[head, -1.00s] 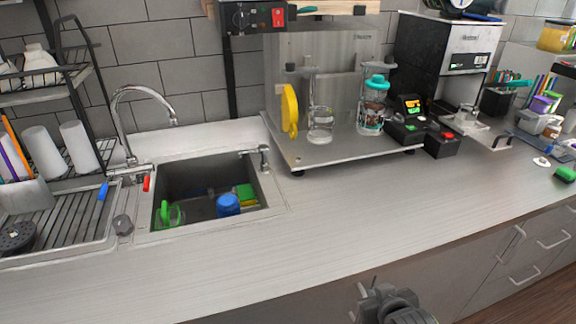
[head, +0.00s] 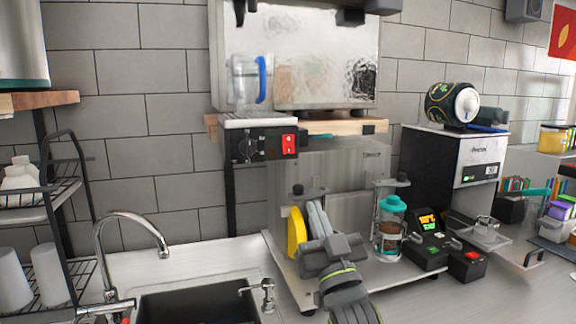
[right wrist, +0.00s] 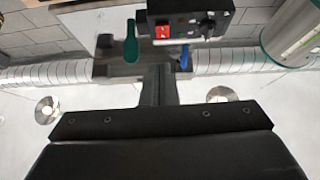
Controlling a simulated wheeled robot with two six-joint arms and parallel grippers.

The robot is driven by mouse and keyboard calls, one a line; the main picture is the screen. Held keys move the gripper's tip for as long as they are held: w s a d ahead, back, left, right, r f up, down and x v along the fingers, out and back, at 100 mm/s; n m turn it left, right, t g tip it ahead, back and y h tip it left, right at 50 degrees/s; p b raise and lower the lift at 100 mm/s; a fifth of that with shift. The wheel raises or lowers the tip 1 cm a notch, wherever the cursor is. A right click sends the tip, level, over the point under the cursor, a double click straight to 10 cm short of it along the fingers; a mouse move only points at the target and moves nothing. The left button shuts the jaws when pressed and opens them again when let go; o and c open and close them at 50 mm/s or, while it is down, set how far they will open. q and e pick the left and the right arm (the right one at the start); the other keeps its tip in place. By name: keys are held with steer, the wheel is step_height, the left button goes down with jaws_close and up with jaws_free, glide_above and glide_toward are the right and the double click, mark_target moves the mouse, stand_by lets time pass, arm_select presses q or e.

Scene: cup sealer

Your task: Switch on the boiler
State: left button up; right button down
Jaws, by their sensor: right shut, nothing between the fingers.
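The boiler appears to be the large metal box (head: 325,60) on the wooden shelf against the wall. Below its front left is a black control panel (head: 258,146) with knobs and a red rocker switch (head: 289,143). The switch also shows in the right wrist view (right wrist: 162,31), upper middle. My right gripper (head: 316,206) is shut and empty, with its fingers pointing up. It is below and slightly right of the switch, apart from it. In the right wrist view its fingers (right wrist: 156,72) are together below the panel. My left gripper is not in view.
A clear jug with a blue handle (head: 250,82) stands above the panel. A green-handled tool (head: 335,138) lies right of the switch. Below are a yellow object (head: 296,231), a teal-lidded shaker (head: 390,230) and black button boxes (head: 428,250). The sink (head: 195,302) is at lower left.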

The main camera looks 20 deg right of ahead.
steer(key=r, duration=0.2)
steer(key=p, duration=0.1)
glide_toward(289, 147)
step_height(289, 147, up, 4)
steer(key=shift+t, duration=0.3)
steer(key=shift+w+f+b, duration=0.2)
steer(key=shift+w+b, duration=0.5)
steer(key=shift+w, duration=0.5)
steer(key=shift+w+f+b, duration=0.2)
steer(key=shift+w+b, duration=0.45)
steer(key=shift+w, duration=0.6)
